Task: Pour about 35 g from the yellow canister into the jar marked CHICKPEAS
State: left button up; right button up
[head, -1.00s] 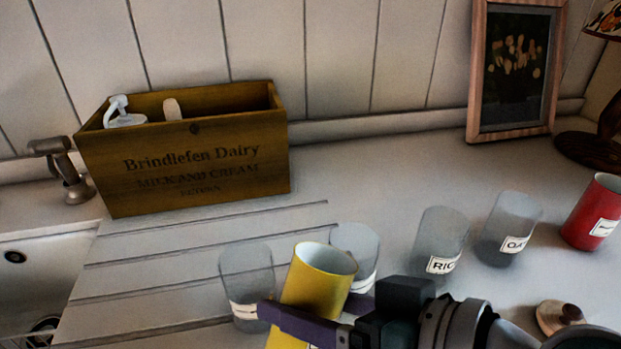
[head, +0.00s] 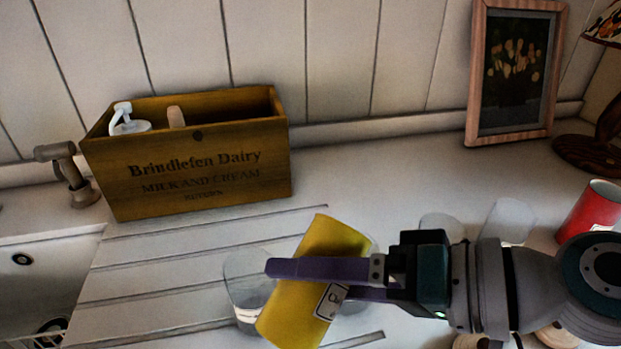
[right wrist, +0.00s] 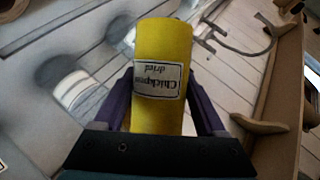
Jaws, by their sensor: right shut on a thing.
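The yellow canister (head: 330,241) is held in my right gripper (head: 300,270), whose purple fingers are shut around its side. It is tilted and raised above the worktop; its mouth is not visible. In the right wrist view the canister (right wrist: 162,42) shows a label reading "Chickpeas dried", upside down. A clear jar (head: 240,270) stands just left of and partly behind the canister. Another clear jar (head: 373,243) is mostly hidden behind the canister. I cannot read either jar's label, so I cannot tell which is CHICKPEAS. No poured contents are visible. My left gripper is not in view.
Two more clear jars, one behind my gripper (head: 440,224) and one farther right (head: 512,216), are partly hidden by my right arm. A red canister (head: 592,208) stands at the right. A wooden dairy crate (head: 190,170) stands at the back left, near a sink (head: 45,260).

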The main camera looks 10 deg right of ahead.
aim_at(363, 245)
jog(key=shift+r+m+g+y, duration=0.3)
jog(key=shift+r+m+y, duration=0.3)
jog(key=shift+r+m, duration=0.15)
jog(key=shift+w+d+r+m+y, duration=0.4)
jog(key=shift+d+m+y, duration=0.1)
jog(key=shift+m, duration=0.25)
jog(key=shift+f+b, duration=0.2)
jog(key=shift+b, duration=0.35)
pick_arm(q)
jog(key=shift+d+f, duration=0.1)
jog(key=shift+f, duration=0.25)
pick_arm(e)
jog(key=shift+r+g, duration=0.1)
jog(key=shift+g, duration=0.2)
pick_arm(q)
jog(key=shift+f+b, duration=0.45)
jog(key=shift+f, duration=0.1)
pick_arm(e)
jog(key=shift+w+f+m+y, duration=0.1)
jog(key=shift+f+m+y, duration=0.15)
jog(key=shift+m, duration=0.35)
jog(key=shift+d+r, duration=0.1)
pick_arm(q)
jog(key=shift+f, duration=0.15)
pick_arm(e)
jog(key=shift+w+d+r+m+y, duration=0.1)
jog(key=shift+w+r+m+y, duration=0.1)
jog(key=shift+m+y, duration=0.2)
jog(key=shift+r, duration=0.1)
